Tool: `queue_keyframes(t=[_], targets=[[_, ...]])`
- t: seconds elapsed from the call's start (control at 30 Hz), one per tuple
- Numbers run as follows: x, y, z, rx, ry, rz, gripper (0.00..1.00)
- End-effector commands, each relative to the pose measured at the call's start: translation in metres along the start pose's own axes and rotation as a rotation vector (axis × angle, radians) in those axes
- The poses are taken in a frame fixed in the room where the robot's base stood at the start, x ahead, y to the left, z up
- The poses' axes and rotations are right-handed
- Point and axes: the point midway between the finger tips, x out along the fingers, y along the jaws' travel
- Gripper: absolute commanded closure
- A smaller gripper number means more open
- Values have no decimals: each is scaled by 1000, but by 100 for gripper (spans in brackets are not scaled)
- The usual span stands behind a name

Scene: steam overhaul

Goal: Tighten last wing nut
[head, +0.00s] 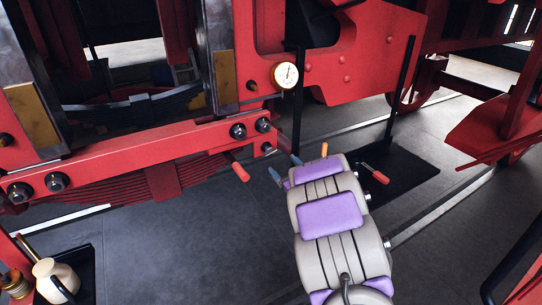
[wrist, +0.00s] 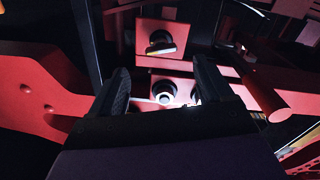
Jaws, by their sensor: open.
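My gripper (head: 284,168) is open in front of the right end of a red beam (head: 140,154). In the wrist view its two dark fingers (wrist: 160,68) stand apart, with nothing gripped between them. A round fastener with a bright ring (wrist: 164,92) shows in the gap between the fingers. A second dark fastener with a pale bar across it (wrist: 160,44) sits above, on a red plate. I cannot tell for sure which is the wing nut. In the head view, dark round fasteners (head: 238,131) sit at the beam's right end.
A red cylindrical handle (head: 240,172) juts out below the beam, left of my gripper; the wrist view shows a red handle (wrist: 264,100) at right. A pressure gauge (head: 286,75) stands above.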

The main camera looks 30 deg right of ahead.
Motion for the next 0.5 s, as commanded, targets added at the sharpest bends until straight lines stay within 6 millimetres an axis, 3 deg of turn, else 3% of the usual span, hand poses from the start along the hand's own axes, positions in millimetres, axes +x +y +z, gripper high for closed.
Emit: queue_keyframes(t=[0.3,0.5], targets=[[55,-1,1,1,3,-1,20],[82,-1,1,2,2,-1,20]])
